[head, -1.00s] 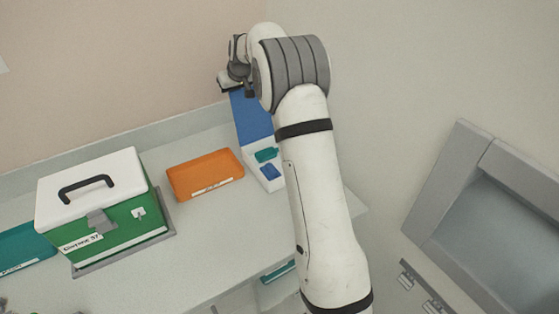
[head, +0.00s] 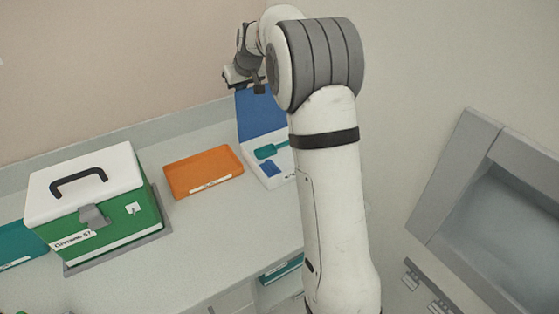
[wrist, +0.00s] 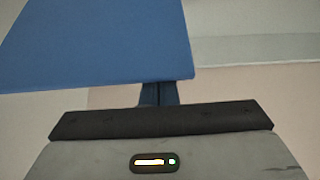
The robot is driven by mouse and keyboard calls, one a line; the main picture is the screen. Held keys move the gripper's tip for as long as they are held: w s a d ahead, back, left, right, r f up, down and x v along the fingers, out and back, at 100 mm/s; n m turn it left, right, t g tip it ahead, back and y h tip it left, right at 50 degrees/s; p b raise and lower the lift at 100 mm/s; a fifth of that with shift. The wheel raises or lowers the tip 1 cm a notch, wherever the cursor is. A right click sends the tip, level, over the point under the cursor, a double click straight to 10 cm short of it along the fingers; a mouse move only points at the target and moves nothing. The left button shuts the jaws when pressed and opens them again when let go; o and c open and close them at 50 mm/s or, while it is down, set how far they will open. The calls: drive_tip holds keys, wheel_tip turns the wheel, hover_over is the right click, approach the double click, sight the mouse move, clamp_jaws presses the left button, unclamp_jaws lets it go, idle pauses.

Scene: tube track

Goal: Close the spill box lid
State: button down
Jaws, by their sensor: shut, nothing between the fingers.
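The spill box (head: 284,178) is a low white box at the back of the counter, partly behind my arm. Its blue lid (head: 262,113) stands open, raised at the box's back edge. A teal scoop-like item (head: 267,151) and a small blue item (head: 268,169) lie inside. My gripper (head: 236,76) is at the lid's upper end by the wall; its fingertips are hard to make out there. In the wrist view, the shut, empty fingers (wrist: 158,94) are close to the edge of the blue lid (wrist: 100,45). Contact cannot be told.
An orange tray (head: 204,172) lies left of the spill box. A green case with a white top (head: 90,183) stands further left, beside a teal tray (head: 18,244). The wall (head: 120,70) is close behind. The counter front (head: 210,235) is clear.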

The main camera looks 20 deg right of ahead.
drive_tip(key=shift+s+d+r, duration=0.1)
drive_tip(key=shift+s+r, duration=0.05)
drive_tip(key=shift+s, duration=0.3)
drive_tip(key=shift+s+d+r, duration=0.1)
drive_tip(key=shift+s, duration=0.35)
wheel_tip(320, 180, up, 8)
drive_tip(key=p, duration=0.5)
